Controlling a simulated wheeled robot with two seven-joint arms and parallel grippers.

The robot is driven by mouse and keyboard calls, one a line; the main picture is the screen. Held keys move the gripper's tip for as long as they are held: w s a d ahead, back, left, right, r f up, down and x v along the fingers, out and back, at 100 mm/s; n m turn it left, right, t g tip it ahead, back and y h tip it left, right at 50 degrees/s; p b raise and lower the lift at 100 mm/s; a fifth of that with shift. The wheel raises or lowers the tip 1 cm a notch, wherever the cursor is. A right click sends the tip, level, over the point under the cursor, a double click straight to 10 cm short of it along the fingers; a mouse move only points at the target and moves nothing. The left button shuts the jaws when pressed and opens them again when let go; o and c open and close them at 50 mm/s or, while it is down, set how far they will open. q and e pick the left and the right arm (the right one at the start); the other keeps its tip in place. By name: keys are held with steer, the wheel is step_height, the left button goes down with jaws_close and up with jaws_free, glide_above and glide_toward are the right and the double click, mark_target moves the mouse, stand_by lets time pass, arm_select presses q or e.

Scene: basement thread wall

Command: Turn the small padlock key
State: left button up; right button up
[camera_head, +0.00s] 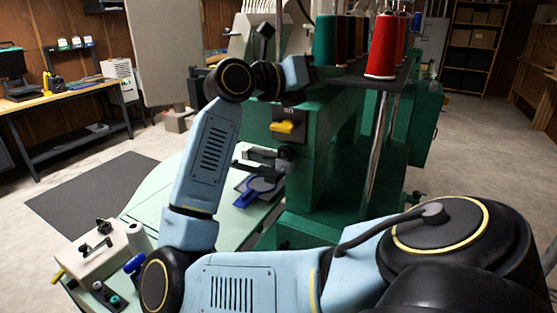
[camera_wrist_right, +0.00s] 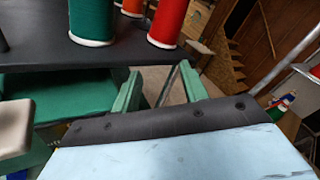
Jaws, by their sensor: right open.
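My right arm rises in the head view and bends right at the wrist toward the green machine (camera_head: 330,150). In the wrist view my right gripper (camera_wrist_right: 160,76) is open, its two pale green fingers apart with nothing seen between them. The fingers are near the dark thread rack (camera_wrist_right: 75,55) and below the thread spools. I cannot make out a small padlock or its key in either view. A yellow switch handle (camera_head: 288,127) is on the machine's front, below my wrist. My left gripper is not in view.
Green (camera_head: 324,40) and red (camera_head: 381,48) thread spools stand on the rack above the machine. A beige box (camera_head: 92,248) is at the lower left. Open floor is at the left.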

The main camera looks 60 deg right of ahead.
step_height(320, 180, down, 5)
steer(key=w+a+t+y, duration=0.1)
steer(key=w+t+y, duration=0.15)
steer(key=y, duration=0.25)
steer(key=t+y, duration=0.6)
glide_toward(280, 169)
steer(key=shift+g, duration=0.25)
steer(key=x, duration=0.7)
steer(key=shift+w+d+f, duration=0.1)
steer(key=shift+w, duration=0.05)
jaws_close()
